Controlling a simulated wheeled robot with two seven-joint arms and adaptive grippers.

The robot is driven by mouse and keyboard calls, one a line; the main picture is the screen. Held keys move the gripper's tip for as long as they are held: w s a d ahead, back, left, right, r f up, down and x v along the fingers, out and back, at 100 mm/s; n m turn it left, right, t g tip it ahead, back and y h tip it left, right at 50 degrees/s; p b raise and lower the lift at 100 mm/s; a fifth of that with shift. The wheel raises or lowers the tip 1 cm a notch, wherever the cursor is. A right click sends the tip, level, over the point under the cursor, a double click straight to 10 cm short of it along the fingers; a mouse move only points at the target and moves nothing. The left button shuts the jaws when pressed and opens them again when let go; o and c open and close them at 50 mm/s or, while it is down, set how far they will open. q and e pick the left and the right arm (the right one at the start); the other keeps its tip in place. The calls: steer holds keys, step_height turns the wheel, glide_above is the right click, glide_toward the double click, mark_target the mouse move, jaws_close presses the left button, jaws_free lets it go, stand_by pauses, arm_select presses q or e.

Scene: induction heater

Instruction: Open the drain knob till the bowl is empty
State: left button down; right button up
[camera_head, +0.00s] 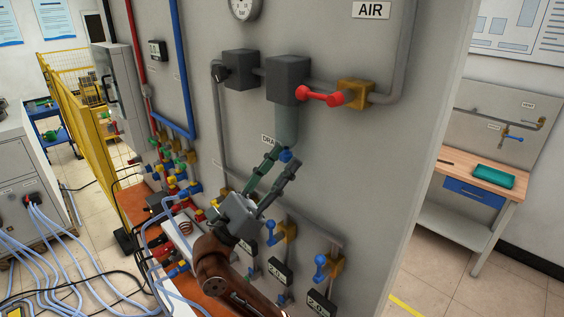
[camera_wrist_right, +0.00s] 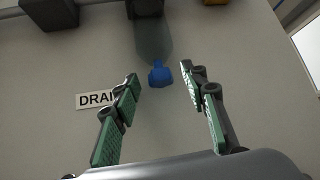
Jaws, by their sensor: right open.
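The blue drain knob (camera_head: 285,155) sits at the bottom of a translucent grey-green bowl (camera_head: 287,122) under a dark grey block. A partly hidden DRAIN label (camera_head: 269,139) is on the panel beside it. In the right wrist view the knob (camera_wrist_right: 160,73) lies ahead, between and just beyond the fingertips, with the bowl (camera_wrist_right: 154,42) above it. My right gripper (camera_head: 283,158) is open around the knob's sides and seems not to touch it; it also shows in the wrist view (camera_wrist_right: 160,78). I cannot tell any liquid level in the bowl. My left gripper is not in view.
A red-handled valve (camera_head: 320,97) on a brass body (camera_head: 355,94) is right of the bowl's block. Blue-handled valves (camera_head: 321,267) and number displays (camera_head: 278,271) are below. Hoses and fittings crowd the lower left. The panel around the knob is flat and clear.

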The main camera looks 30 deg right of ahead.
jaws_close()
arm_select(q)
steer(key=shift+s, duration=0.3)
arm_select(e)
steer(key=shift+s+n+t, duration=0.1)
steer(key=shift+n+t, duration=0.2)
steer(key=shift+t, duration=0.1)
steer(key=n+t+p, duration=0.1)
steer(key=t, duration=0.2)
steer(key=n+t+y, duration=0.1)
steer(key=t, duration=0.2)
steer(key=shift+s+d+r+p, duration=0.1)
steer(key=shift+s+p, duration=0.05)
steer(key=shift+p, duration=0.2)
steer(key=n+t+y+p, duration=0.1)
steer(key=t, duration=0.1)
steer(key=n+t+y+p, duration=0.1)
steer(key=t, duration=0.1)
steer(key=shift+s+r+n+t+y, duration=0.1)
steer(key=shift+n+t+y, duration=0.2)
steer(key=shift+t, duration=0.1)
arm_select(q)
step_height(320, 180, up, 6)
steer(key=p, duration=0.2)
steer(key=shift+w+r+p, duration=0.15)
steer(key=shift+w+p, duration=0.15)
arm_select(e)
steer(key=shift+n+t+y, duration=1.1)
steer(key=shift+t+y, duration=0.5)
steer(key=shift+t, duration=0.4)
